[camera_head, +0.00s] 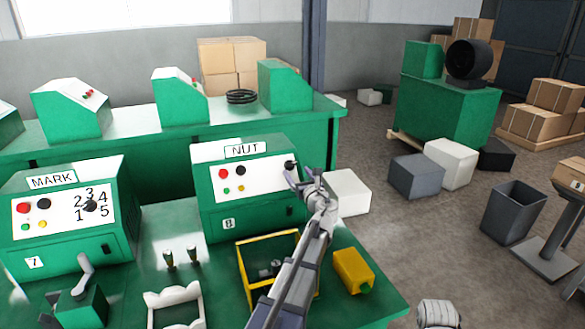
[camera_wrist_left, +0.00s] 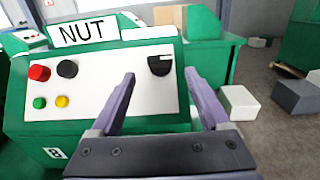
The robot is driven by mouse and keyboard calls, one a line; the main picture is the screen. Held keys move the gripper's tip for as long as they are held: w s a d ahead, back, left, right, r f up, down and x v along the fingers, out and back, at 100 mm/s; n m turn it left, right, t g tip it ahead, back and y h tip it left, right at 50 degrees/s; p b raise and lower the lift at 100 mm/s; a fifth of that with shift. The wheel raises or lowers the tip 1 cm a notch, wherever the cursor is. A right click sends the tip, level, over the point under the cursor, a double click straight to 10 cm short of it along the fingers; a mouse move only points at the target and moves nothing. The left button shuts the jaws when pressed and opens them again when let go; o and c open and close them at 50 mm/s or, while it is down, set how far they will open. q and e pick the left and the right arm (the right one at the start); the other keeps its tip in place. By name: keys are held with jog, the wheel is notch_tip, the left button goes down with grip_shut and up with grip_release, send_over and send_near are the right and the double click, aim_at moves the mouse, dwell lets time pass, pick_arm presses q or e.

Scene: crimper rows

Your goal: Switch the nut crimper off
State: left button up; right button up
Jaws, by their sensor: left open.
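The nut crimper (camera_head: 250,196) is a green box with a white sloping panel and a NUT label (camera_head: 245,150). Its panel has a red button (camera_head: 222,173), a black button (camera_head: 241,170), small green and yellow lamps, and a black rotary knob (camera_head: 290,165) at the right end. My left gripper (camera_head: 303,178) is open and empty in front of the panel's right end, close to the knob. In the left wrist view, the knob (camera_wrist_left: 160,66) appears between the two open fingers (camera_wrist_left: 160,76), beyond their tips. The red button (camera_wrist_left: 39,73) is well to the left.
The MARK machine (camera_head: 65,215) stands to the left. A yellow frame (camera_head: 240,262) and a yellow block (camera_head: 353,270) are on the bench below my left arm. Grey and white boxes (camera_head: 417,175) lie on the floor at the right.

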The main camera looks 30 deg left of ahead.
aim_at(292, 165)
pick_arm(q)
jog(key=x, duration=0.5)
jog(key=shift+w+a, duration=0.2)
jog(key=shift+c, duration=0.2)
grip_shut()
